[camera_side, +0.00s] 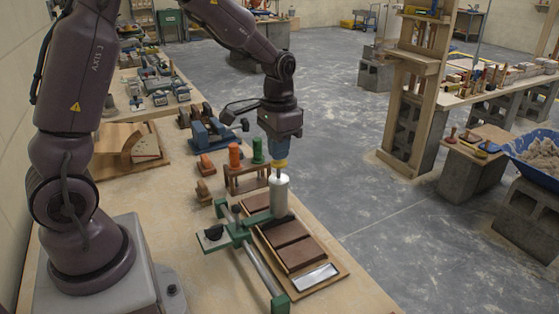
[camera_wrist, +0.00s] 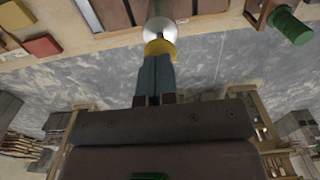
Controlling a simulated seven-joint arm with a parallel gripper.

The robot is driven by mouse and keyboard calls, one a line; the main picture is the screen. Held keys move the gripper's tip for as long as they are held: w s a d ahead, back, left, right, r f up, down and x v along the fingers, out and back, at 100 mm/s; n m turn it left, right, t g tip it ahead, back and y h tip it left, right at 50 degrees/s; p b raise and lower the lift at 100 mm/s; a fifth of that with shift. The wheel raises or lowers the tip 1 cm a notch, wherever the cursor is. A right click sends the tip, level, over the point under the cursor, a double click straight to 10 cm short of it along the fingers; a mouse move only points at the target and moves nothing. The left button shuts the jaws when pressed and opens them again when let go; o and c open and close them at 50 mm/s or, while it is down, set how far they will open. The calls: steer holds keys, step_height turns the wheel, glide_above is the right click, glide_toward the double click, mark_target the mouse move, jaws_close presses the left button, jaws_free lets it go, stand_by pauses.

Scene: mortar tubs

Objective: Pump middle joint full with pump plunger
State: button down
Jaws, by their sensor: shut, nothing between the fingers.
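A white pump cylinder (camera_side: 279,196) stands upright over the far part of a board of brown bricks (camera_side: 300,254). Its thin plunger rod shows above it, topped by a yellow cap (camera_side: 280,163). My gripper (camera_side: 279,153) points straight down right above the cap, fingers shut with nothing between them. In the wrist view the shut blue-grey fingers (camera_wrist: 156,70) end at the yellow cap (camera_wrist: 158,48), with the round silver-white pump top (camera_wrist: 160,31) beyond. I cannot tell whether the fingertips press on the cap. The cylinder hides the middle joint and its fill.
A green clamp frame with rails (camera_side: 240,232) lies along the left of the bricks. A pale metal plate (camera_side: 315,277) sits at the near end. A wooden rack with orange and green cylinders (camera_side: 246,178) stands just behind. Bare bench (camera_side: 180,260) lies to the left.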

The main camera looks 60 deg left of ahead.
steer(key=shift+f, duration=1.05)
steer(key=shift+r, duration=1.25)
steer(key=shift+f, duration=0.1)
